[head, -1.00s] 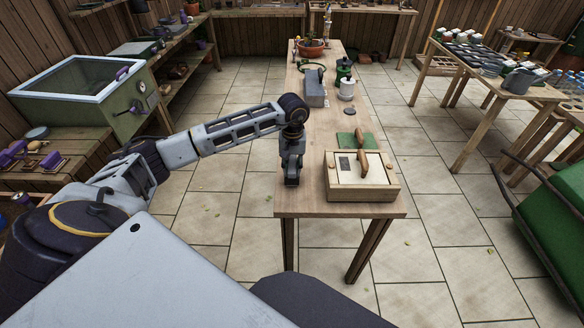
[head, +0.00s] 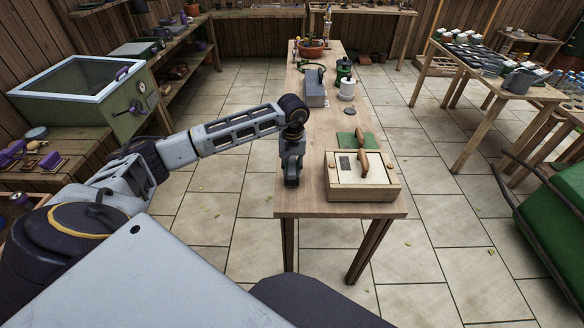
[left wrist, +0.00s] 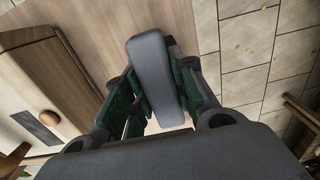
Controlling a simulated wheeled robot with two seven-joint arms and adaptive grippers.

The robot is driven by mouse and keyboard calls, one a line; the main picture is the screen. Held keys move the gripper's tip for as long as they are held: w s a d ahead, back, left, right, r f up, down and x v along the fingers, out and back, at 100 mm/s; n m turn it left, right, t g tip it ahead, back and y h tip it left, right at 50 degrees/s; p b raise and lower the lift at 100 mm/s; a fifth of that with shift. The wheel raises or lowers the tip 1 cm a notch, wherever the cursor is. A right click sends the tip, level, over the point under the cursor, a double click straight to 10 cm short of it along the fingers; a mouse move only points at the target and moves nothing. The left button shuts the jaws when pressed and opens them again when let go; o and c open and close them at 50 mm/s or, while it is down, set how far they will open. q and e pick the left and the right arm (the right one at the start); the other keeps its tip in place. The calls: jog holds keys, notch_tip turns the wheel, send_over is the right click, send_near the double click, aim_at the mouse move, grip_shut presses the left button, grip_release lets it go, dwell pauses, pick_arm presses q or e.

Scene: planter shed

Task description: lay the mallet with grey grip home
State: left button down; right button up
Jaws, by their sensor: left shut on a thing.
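My left gripper (head: 292,178) is over the near left part of the wooden table, left of a pale wooden box. In the left wrist view the gripper (left wrist: 162,98) is shut on a long grey piece, which looks like the grey grip of the mallet (left wrist: 152,68). No mallet head can be made out, and in the head view the gripper hides the held thing. The box (head: 350,196) has a dark grey patch and brown wooden parts on top; it also shows in the left wrist view (left wrist: 25,85). My right gripper is not in view.
A green flat thing (head: 345,140) lies just behind the box. Farther back stand a grey block (head: 315,95), a white pot (head: 347,90) and a terracotta bowl (head: 312,50). The tabletop (head: 310,135) is bare between gripper and grey block.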

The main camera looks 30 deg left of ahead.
pick_arm(q)
jog(key=shift+f, duration=0.1)
jog(key=c, duration=1.1)
grip_release()
notch_tip(320, 180, up, 12)
jog(key=shift+f, duration=0.1)
dwell(0.7)
